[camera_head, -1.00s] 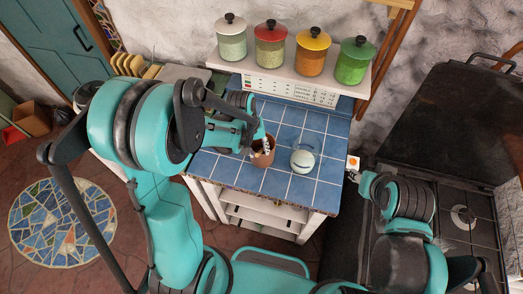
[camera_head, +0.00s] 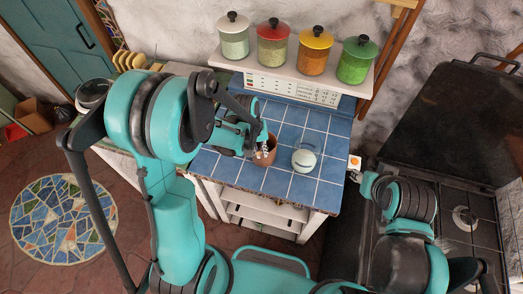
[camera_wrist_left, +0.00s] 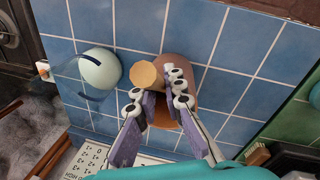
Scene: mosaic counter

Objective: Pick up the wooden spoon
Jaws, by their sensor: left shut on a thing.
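In the head view my left gripper (camera_head: 265,150) is over the pot (camera_head: 266,159) on the blue tiled counter (camera_head: 232,172); the spoon is too small to make out there. My right gripper (camera_head: 355,177) is by the counter's right edge, and its fingers are not clear.
Several lidded glass jars (camera_head: 271,45) line the shelf behind. A black stove (camera_head: 450,120) is on the right. The counter's front strip is clear.

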